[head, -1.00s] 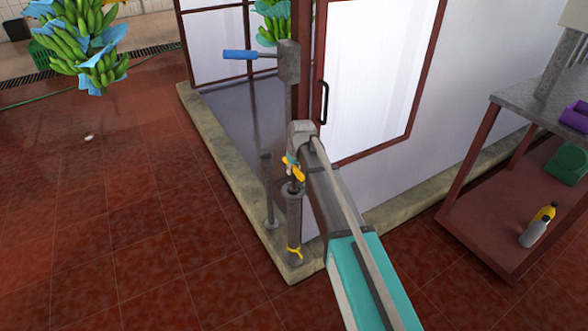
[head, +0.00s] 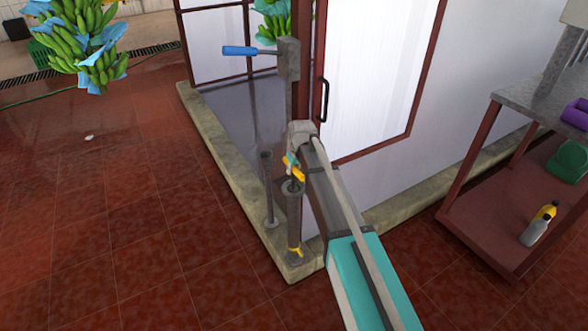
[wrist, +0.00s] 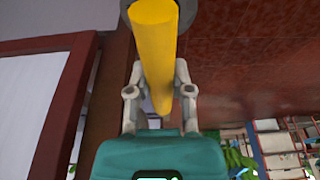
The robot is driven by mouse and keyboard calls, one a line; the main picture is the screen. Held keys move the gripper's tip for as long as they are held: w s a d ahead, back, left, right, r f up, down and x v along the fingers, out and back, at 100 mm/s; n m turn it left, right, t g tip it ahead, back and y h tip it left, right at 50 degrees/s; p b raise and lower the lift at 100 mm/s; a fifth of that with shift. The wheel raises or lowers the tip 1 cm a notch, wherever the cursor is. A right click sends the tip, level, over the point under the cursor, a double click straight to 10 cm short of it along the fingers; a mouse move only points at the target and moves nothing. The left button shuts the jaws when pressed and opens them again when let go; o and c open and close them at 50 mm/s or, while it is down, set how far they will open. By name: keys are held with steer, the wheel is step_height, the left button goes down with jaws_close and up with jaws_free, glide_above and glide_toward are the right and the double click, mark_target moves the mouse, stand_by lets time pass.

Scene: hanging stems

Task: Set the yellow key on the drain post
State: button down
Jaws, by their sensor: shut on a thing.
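My gripper (head: 292,167) is shut on the yellow key (head: 294,173), which is small and partly hidden in the head view. In the wrist view the key's yellow bar (wrist: 156,55) lies between the two grey fingers, with a grey round part at its far end. A grey post with a yellow band near its foot, which matches the drain post (head: 294,222), stands upright on the curb corner. The key is just above this post's top in the head view. I cannot tell whether they touch.
A thinner grey post (head: 268,190) stands close on the left. A taller post with a blue handle (head: 240,51) rises behind. A glass-like wall with a red-brown frame (head: 420,70) is close on the right.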

steer(key=shift+f+b, duration=0.7)
stand_by(0.9)
steer(key=shift+c, duration=2.2)
jaws_free()
steer(key=shift+o, duration=0.2)
steer(key=o, duration=0.4)
steer(key=shift+c, duration=0.2)
steer(key=shift+r, duration=0.2)
steer(key=shift+w+a+r+p+v, duration=0.1)
steer(key=shift+w+a+p+v, duration=0.15)
steer(key=shift+p+v, duration=1.15)
steer(key=shift+w+a+r+p+v, duration=0.1)
steer(key=shift+w+p+v, duration=0.15)
steer(key=shift+p+v, duration=1.1)
steer(key=shift+w+a+r+p+v, duration=0.1)
steer(key=shift+w+a+p+v, duration=0.15)
steer(key=shift+p+v, duration=1.15)
steer(key=shift+d+f, duration=0.1)
steer(key=shift+f, duration=0.2)
